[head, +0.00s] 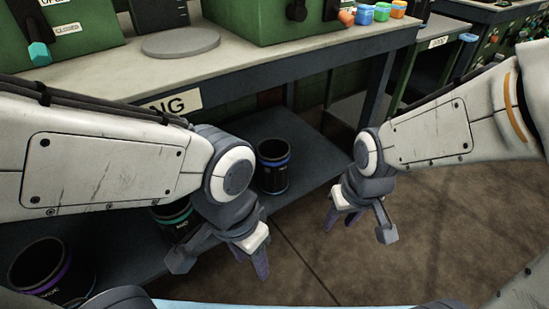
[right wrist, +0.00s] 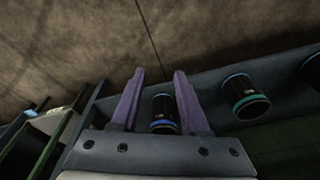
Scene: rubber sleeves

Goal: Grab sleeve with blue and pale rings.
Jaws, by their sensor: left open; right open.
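A black sleeve with a blue ring (head: 273,178) stands upright on the lower shelf in the head view, right of my left wrist. In the right wrist view this sleeve (right wrist: 163,108) shows between my fingers in the picture, with a blue band and a small pale mark; I cannot clearly make out a pale ring. My right gripper (head: 358,228) is open and empty, to the right of the sleeve and apart from it; its purple fingers (right wrist: 160,74) frame the wrist view. My left gripper (head: 221,262) is open and empty, left of and nearer than the sleeve.
A teal-ringed sleeve (head: 172,224) is partly hidden by my left arm; it also shows in the right wrist view (right wrist: 243,98). A purple-ringed sleeve (head: 50,272) stands at lower left. The workbench top (head: 110,75) overhangs the shelf (head: 312,165). Brown floor (head: 430,225) is open at right.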

